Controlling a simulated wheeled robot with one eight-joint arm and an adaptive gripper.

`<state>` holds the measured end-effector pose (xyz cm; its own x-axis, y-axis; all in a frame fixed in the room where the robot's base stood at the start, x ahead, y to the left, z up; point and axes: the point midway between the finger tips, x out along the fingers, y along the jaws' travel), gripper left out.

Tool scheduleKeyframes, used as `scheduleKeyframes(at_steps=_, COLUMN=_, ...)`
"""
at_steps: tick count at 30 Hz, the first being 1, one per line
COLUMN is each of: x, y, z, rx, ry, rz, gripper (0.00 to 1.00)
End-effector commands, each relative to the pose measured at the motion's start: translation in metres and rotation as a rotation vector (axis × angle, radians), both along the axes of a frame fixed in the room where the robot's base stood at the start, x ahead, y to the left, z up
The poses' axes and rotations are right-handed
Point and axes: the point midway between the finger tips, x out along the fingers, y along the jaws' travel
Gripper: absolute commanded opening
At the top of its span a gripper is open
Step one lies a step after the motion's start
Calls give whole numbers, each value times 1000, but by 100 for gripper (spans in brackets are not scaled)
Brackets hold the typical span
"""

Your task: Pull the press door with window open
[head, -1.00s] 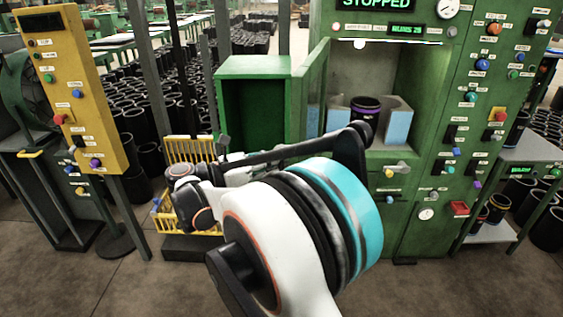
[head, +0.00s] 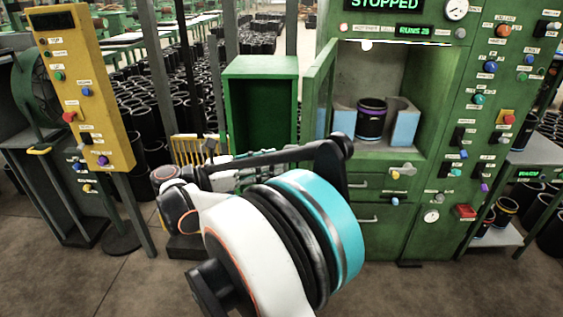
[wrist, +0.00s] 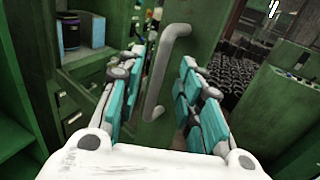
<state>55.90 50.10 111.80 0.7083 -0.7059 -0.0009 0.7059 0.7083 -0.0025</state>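The green press door with window (head: 319,88) stands swung out from the left side of the press opening, seen at a steep angle in the head view. Its grey bar handle (wrist: 165,75) runs upright through the middle of the wrist view on the green door panel (wrist: 207,25). My gripper (wrist: 167,52) is open, with its teal-padded fingers on either side of the handle. A gap shows between the handle and the fingers. In the head view my arm hides most of the gripper and the handle.
A black sleeve (head: 371,119) stands between blue blocks (head: 405,125) inside the press. An open green cabinet (head: 260,66) stands left of the door. A yellow control panel (head: 80,90) is farther left. The floor in front is clear.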

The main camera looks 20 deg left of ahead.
Motion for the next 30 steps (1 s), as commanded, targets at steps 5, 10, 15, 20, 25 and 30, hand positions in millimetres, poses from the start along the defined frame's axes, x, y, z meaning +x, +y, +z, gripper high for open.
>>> scheduleKeyframes(at_steps=5, x=-26, y=27, z=0, rx=0, ry=1, rz=3, gripper=33)
scheduleKeyframes(at_steps=10, x=-44, y=44, z=-1, rx=0, ry=1, rz=2, gripper=33)
scheduleKeyframes(at_steps=15, x=-53, y=53, z=-1, rx=0, ry=1, rz=1, gripper=33)
scheduleKeyframes(at_steps=20, x=-54, y=54, z=-1, rx=0, ry=1, rz=0, gripper=33)
scheduleKeyframes(at_steps=25, x=-54, y=54, z=-1, rx=0, ry=1, rz=0, gripper=33)
scheduleKeyframes(at_steps=30, x=-54, y=53, z=-1, rx=0, ry=1, rz=0, gripper=33)
